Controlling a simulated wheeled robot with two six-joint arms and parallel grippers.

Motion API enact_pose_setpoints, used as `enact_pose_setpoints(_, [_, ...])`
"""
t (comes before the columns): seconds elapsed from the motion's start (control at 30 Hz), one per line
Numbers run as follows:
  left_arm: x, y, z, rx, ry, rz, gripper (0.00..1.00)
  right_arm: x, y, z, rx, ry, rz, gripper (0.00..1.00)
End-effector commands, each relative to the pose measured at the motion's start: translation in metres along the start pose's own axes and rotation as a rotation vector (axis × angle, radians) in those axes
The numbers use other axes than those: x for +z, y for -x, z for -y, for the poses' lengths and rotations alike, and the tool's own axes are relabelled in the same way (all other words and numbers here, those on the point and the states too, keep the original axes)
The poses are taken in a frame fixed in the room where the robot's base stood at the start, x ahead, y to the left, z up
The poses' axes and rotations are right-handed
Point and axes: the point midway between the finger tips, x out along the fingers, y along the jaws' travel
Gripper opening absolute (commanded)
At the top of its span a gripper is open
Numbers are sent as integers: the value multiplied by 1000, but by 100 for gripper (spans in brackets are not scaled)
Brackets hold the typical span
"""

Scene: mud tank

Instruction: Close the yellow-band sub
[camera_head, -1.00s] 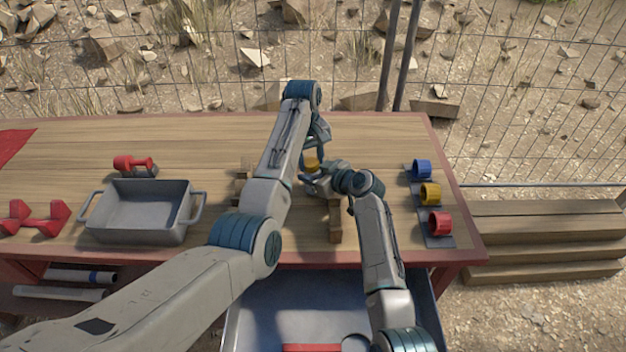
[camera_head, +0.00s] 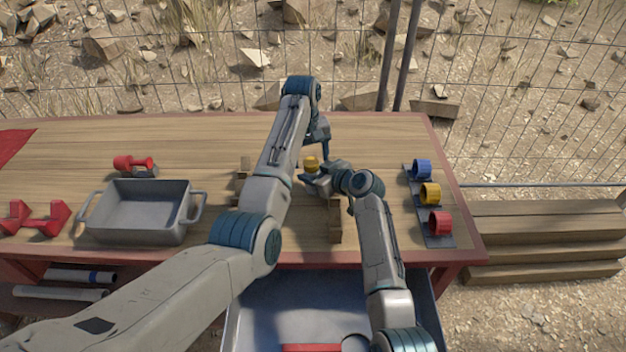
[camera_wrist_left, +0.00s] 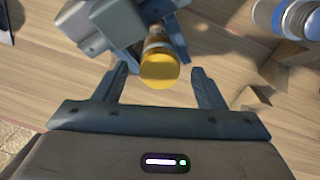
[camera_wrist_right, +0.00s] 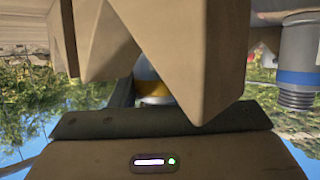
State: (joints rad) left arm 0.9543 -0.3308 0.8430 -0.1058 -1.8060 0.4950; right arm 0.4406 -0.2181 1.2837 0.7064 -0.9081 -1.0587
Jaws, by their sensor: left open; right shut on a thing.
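The yellow-band sub shows its yellow cap (camera_head: 311,162) above the middle of the table. In the left wrist view the yellow cap (camera_wrist_left: 160,70) sits on a paler body. My right gripper (camera_head: 318,182) is shut on the sub below the cap, seen from the left wrist (camera_wrist_left: 152,32). My left gripper (camera_head: 324,155) is open, its fingers (camera_wrist_left: 160,88) on either side of the cap with gaps on both sides. In the right wrist view a yellow band (camera_wrist_right: 155,98) shows partly, mostly hidden behind wooden blocks. I cannot tell whether the cap is fully seated.
Wooden blocks (camera_head: 335,220) stand by my right gripper and fill much of the right wrist view (camera_wrist_right: 170,50). A blue-banded grey cylinder (camera_wrist_right: 297,62) is beside them. Blue (camera_head: 422,169), yellow (camera_head: 430,194) and red (camera_head: 439,223) caps line the right. A grey tray (camera_head: 135,236) stands left.

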Motion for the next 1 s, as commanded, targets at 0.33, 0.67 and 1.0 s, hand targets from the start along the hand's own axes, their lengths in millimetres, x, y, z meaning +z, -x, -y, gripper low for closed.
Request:
enact_pose_setpoints(0.33, [-1,72,0,1,0,-4,64,2,0,0,-1,0,2,0])
enact_pose_setpoints(0.67, [-1,109,0,1,0,-2,64,2,0,0,-1,0,3,0])
enact_pose_setpoints(1.0, [-1,110,0,1,0,-2,64,2,0,0,-1,0,2,53])
